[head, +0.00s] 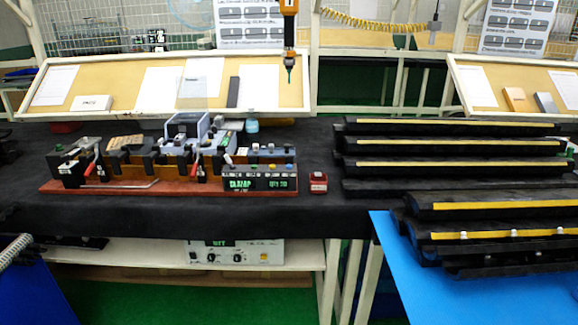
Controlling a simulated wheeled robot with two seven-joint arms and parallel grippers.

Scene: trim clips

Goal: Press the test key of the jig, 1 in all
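The jig (120,186) stands on the black-topped bench, left of centre, on a red-brown base plate. It carries black blocks and two red-handled toggle clamps (90,165). At its right front is a black control box (262,184) with green lit text, seemingly "CLAMP" at the left of its display. A row of small coloured keys (270,168) runs along the top of this box. The key labels are too small to read, so I cannot tell which is the test key. Neither of my grippers is clearly in view.
A small red box (318,182) sits right of the jig. Long black trim strips with yellow bands (455,163) are stacked at the right, some over a blue surface (400,270). A screwdriver (289,40) hangs above the bench. The bench front before the jig is clear.

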